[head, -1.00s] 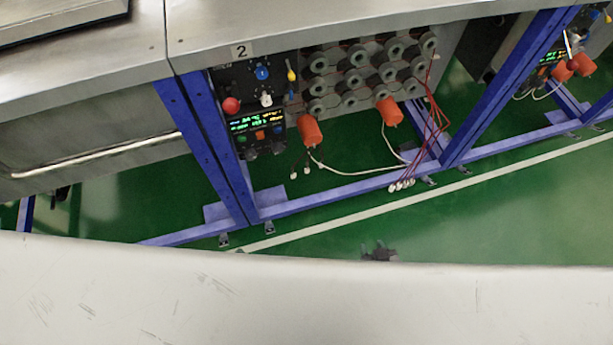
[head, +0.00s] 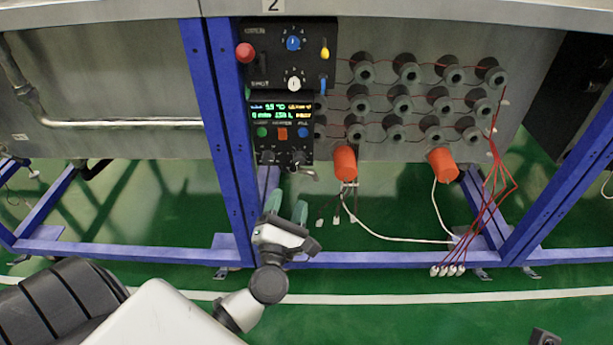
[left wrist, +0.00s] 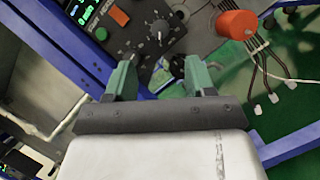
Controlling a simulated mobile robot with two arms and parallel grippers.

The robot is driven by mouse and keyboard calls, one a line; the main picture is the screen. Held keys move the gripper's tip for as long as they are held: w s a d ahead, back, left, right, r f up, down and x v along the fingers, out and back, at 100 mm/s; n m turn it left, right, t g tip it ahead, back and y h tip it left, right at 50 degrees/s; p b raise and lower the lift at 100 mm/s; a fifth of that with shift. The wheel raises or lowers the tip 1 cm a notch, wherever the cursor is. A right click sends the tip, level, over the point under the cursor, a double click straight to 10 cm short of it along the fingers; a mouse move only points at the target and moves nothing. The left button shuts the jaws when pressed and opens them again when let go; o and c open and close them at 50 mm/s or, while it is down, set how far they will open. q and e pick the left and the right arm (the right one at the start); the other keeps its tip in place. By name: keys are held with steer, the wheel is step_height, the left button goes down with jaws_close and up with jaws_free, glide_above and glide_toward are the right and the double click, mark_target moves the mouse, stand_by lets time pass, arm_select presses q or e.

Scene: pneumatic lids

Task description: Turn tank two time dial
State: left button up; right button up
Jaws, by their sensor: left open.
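The black control panel (head: 310,62) under the sign "2" (head: 272,5) has a blue knob (head: 293,43), a white knob (head: 293,84) and a lit display (head: 282,110). Two dark dials, a left one (head: 268,157) and a right one (head: 299,157), sit along its lower edge. I cannot read which is the time dial. My left gripper (head: 286,206) is open and empty, just below these lower dials. In the left wrist view, a dark dial with a pale pointer (left wrist: 158,28) is beyond the left gripper's fingertips (left wrist: 160,70), apart from them.
A blue post (head: 213,120) stands left of the panel. Orange plugs (head: 345,163) and white cables hang to its right, below rows of dark round fittings (head: 400,100). A blue floor rail (head: 380,258) runs below; green floor lies in front.

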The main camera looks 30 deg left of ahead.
mark_target(298, 162)
arm_select(q)
steer(key=x, duration=0.9)
steer(key=shift+w+r, duration=0.1)
steer(key=shift+w, duration=0.1)
steer(key=c, duration=0.9)
